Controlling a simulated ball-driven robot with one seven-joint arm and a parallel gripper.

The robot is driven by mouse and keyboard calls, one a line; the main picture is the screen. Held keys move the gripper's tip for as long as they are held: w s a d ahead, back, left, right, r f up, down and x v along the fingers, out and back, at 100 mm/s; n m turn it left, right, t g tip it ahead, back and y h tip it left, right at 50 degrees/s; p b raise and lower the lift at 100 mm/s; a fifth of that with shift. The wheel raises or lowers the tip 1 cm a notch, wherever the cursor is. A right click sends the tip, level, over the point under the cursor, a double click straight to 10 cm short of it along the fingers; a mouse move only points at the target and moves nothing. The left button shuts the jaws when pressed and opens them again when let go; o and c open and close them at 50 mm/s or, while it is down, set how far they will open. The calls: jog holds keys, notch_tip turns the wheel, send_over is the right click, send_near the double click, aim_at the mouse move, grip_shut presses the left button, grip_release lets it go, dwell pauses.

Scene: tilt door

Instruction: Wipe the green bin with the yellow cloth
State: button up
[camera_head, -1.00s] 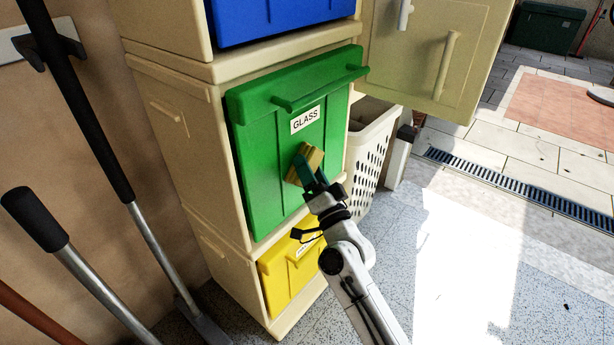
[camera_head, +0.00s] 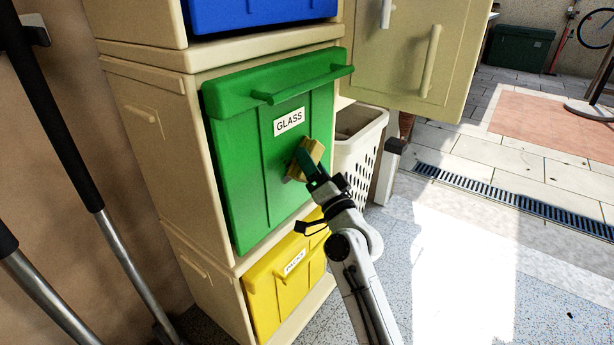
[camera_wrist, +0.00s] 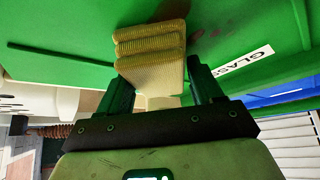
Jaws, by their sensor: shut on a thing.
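The green bin (camera_head: 240,180) has a white GLASS label and sits in the middle of the beige cabinet. It also fills the upper part of the wrist view (camera_wrist: 60,25). The yellow cloth (camera_head: 309,152) is folded into a thick pad and shows between my fingers in the wrist view (camera_wrist: 150,45). My gripper (camera_head: 303,168) is shut on the cloth in front of the bin's right half, below and right of the label. The cloth's far end is at the bin's front face; whether it presses there I cannot tell. Faint dark reddish marks show on the green face near the cloth in the wrist view.
A blue bin (camera_head: 260,12) is above and a yellow bin (camera_head: 285,285) below. A beige cabinet door (camera_head: 410,55) stands open at upper right. A white basket (camera_head: 357,150) stands right of the cabinet. Long-handled tools (camera_head: 75,150) are at left.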

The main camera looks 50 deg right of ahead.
aim_at(282, 165)
jog(key=shift+d, duration=0.15)
jog(key=shift+a+r+p, duration=0.15)
jog(key=shift+a+p, duration=0.55)
jog(key=shift+p, duration=0.2)
jog(key=shift+a+p, duration=0.8)
jog(key=shift+p, duration=0.2)
jog(key=shift+w+a+p, duration=0.1)
jog(key=shift+a+p, duration=0.2)
jog(key=shift+a, duration=0.1)
jog(key=shift+a+p, duration=0.4)
jog(key=shift+p, duration=0.2)
jog(key=a+p, duration=0.2)
jog(key=shift+a+p, duration=0.15)
jog(key=shift+p, duration=0.25)
jog(key=shift+a, duration=0.35)
jog(key=shift+f, duration=0.2)
